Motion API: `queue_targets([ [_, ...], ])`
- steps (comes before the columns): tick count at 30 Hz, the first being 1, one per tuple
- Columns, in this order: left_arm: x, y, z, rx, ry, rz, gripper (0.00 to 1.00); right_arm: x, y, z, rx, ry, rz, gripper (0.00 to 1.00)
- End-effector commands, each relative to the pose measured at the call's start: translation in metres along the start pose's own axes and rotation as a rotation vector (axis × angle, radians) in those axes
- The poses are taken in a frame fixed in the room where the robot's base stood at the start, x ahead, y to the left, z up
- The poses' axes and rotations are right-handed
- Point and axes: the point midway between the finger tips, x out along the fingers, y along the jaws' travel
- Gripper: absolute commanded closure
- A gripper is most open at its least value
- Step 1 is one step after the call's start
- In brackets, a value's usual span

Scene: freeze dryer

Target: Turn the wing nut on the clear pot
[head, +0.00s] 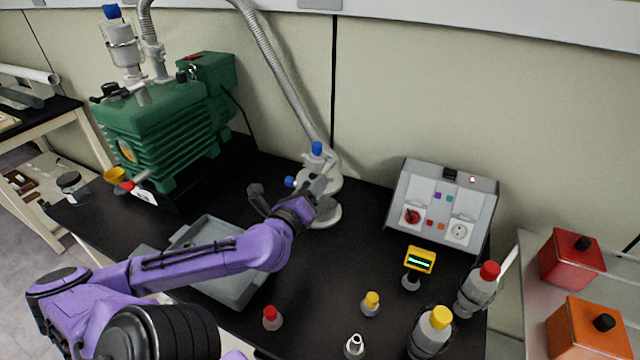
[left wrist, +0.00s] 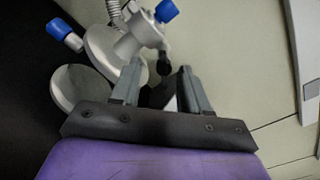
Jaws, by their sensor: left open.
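A pale pot-like fitting with stacked round flanges (head: 322,217) stands near the wall at the end of the metal hose. I take it for the clear pot, though its clear wall is not distinct. It has blue knobs on top (head: 317,148) and at its left side. My left gripper (head: 322,184) is open in front of it and partly hides it. In the left wrist view, the open fingers (left wrist: 161,72) point at the fitting. A small dark knob (left wrist: 163,66) shows between the fingertips; it may be the wing nut. I cannot tell whether they touch it. My right gripper is not in view.
A green pump (head: 165,125) stands at the left. A grey tray (head: 245,290) lies under my left arm. A control box (head: 440,205) stands at the right by the wall. Several capped bottles, including a yellow-capped one (head: 432,335), stand at the front right.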

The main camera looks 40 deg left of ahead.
Motion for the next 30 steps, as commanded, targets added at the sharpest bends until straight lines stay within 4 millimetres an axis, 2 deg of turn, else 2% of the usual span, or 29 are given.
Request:
queue_targets([
  [1, 0.004, 0.004, -0.009, 0.002, 0.000, -0.007, 0.55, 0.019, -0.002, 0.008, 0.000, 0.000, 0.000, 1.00],
  [3, 0.009, 0.001, -0.008, 0.001, 0.004, -0.009, 0.55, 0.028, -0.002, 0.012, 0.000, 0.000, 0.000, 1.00],
  [5, 0.020, -0.006, 0.000, 0.003, 0.006, -0.008, 0.55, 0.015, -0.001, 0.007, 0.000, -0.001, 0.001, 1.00],
  [9, 0.033, -0.005, -0.001, 0.001, 0.007, -0.006, 0.55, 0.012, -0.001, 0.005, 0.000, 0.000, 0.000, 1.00],
  [17, 0.035, -0.004, -0.002, 0.000, 0.007, -0.005, 0.55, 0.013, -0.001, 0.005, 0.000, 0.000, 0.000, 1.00],
  [19, 0.035, -0.004, -0.002, 0.000, 0.007, -0.005, 0.71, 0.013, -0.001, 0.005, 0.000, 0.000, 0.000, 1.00],
  [21, 0.035, -0.004, -0.002, 0.000, 0.007, -0.005, 0.94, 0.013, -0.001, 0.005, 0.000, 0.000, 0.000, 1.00],
  [22, 0.035, -0.004, -0.002, 0.000, 0.007, -0.005, 1.00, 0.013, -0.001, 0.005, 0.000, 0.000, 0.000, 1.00],
  [30, 0.035, -0.004, -0.002, 0.012, 0.007, -0.005, 1.00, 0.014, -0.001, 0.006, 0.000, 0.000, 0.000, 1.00],
])
